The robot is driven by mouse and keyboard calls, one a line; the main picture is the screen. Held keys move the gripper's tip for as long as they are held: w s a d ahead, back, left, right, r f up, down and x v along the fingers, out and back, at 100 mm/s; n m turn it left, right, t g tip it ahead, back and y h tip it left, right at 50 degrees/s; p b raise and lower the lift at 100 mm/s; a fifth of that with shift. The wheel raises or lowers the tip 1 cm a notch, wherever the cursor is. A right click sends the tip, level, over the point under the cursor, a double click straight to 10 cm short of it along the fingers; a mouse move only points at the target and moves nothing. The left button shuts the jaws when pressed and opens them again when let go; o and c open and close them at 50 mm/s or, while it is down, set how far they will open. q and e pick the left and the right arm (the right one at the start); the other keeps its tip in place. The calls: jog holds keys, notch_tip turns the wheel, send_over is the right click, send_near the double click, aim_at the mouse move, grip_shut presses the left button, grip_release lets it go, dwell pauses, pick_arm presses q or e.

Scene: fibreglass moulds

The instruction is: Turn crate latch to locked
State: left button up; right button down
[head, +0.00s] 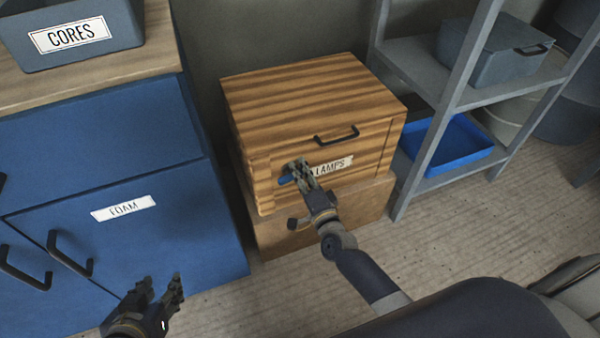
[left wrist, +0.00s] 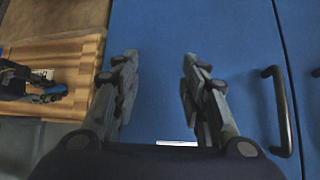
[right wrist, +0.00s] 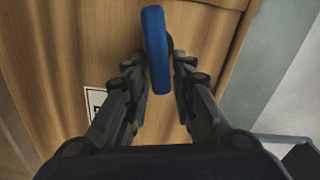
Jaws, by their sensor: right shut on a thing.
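The blue latch (head: 285,180) is on the crate's front, left of the label and partly hidden by my right gripper. In the right wrist view the blue latch (right wrist: 156,50) stands out from the wood, between the fingers. My right gripper (head: 298,170) is shut on the latch. My left gripper (head: 160,290) is open and empty, in front of the blue cabinet; its spread fingers also show in the left wrist view (left wrist: 160,65).
The blue cabinet (head: 100,130), with a FOAM label and black handles, stands left of the crate. A CORES bin (head: 75,35) sits on its top. A grey shelf rack (head: 440,120) holding a blue tray (head: 450,148) and a grey case (head: 495,50) stands right.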

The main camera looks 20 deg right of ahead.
jog(key=shift+s+a+f+m+b, duration=0.1)
jog(key=shift+f+m+b, duration=0.35)
jog(key=shift+m, duration=0.65)
pick_arm(q)
jog(key=w+d+r+t, duration=0.2)
jog(key=w+r+t, duration=0.1)
jog(key=w+r, duration=0.1)
jog(key=shift+w+r+t+h, duration=0.3)
jog(key=shift+r+h, duration=0.05)
jog(key=shift+h, duration=0.05)
pick_arm(e)
jog(key=shift+m, duration=0.3)
jog(key=c, duration=1.6)
grip_release()
pick_arm(q)
jog(key=shift+a, duration=0.1)
pick_arm(e)
jog(key=shift+o, duration=0.2)
jog(key=s, duration=1.2)
jog(key=shift+d, duration=0.2)
